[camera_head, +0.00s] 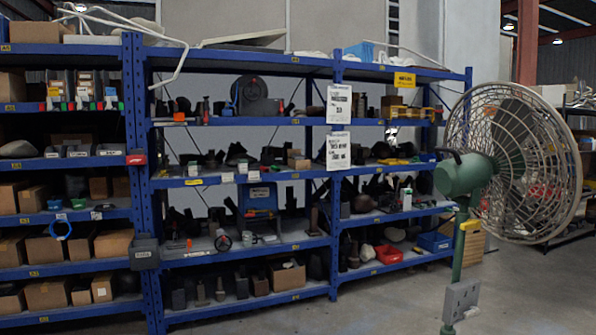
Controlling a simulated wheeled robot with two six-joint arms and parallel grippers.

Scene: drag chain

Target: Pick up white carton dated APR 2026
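I cannot pick out a white carton dated APR 2026; any print here is too small to read. Two white labelled panels, an upper one (339,104) and a lower one (338,150), are at the upright between the middle and right shelf bays. I cannot tell whether they are cartons or signs. A small white upright item (407,199) stands on a right-bay shelf, and small pale items (254,175) show at a middle-bay shelf edge. Neither of my grippers is in view.
Blue shelving (158,250) full of dark parts and brown boxes (46,296) fills the left and middle. A large green pedestal fan (465,175) stands at the right, in front of the shelves. Grey floor (380,305) is open in front.

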